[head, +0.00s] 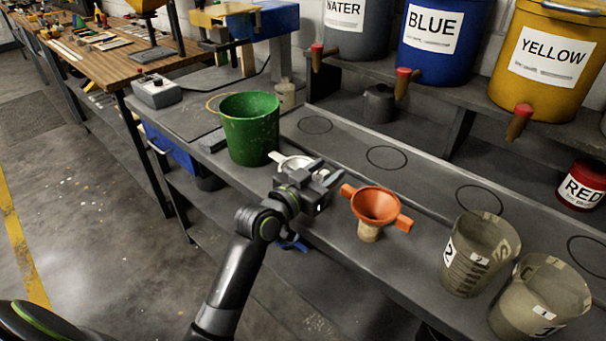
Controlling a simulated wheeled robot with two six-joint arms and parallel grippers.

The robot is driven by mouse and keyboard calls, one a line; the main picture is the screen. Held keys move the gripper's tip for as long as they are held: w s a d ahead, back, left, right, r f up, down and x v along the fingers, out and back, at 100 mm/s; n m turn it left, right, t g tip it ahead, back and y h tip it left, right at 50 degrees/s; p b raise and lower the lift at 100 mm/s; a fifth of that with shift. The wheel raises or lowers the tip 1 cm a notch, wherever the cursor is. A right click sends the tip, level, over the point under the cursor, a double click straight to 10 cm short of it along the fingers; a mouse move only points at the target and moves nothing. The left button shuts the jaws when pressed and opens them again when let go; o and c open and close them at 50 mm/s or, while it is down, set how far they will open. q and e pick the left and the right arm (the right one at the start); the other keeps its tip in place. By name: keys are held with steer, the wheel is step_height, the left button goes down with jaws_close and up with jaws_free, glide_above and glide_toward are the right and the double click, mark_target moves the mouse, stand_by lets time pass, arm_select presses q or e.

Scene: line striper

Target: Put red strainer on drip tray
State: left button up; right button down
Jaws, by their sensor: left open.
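The red strainer (375,204) is an orange-red bowl with two side handles. It sits on top of a small tan cup (369,232) near the front edge of the bench. A long dark grey strip with drawn circles, which looks like the drip tray (425,182), runs along the bench below the spouts. My left gripper (328,184) is open, just left of the red strainer and apart from it. A pale metal strainer (292,161) is behind my gripper and partly hidden by it. My right gripper is not in view.
A green bucket (250,128) stands left of my gripper. Two grey measuring cups (478,253) (540,298) stand at the front right. Water, blue (441,40) and yellow (548,60) barrels with spouts overhang the back. A red can (582,186) stands at the right.

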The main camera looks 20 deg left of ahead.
arm_select(q)
jaws_close()
steer(key=shift+r, duration=0.55)
step_height(320, 180, up, 16)
steer(key=p, duration=0.2)
steer(key=s+a+f+n+t+y, duration=0.1)
steer(key=s+a+f+n+y, duration=0.2)
steer(key=s+f+y, duration=0.3)
steer(key=shift+s+f+n, duration=0.2)
steer(key=shift+s+n, duration=0.3)
steer(key=shift+s, duration=0.65)
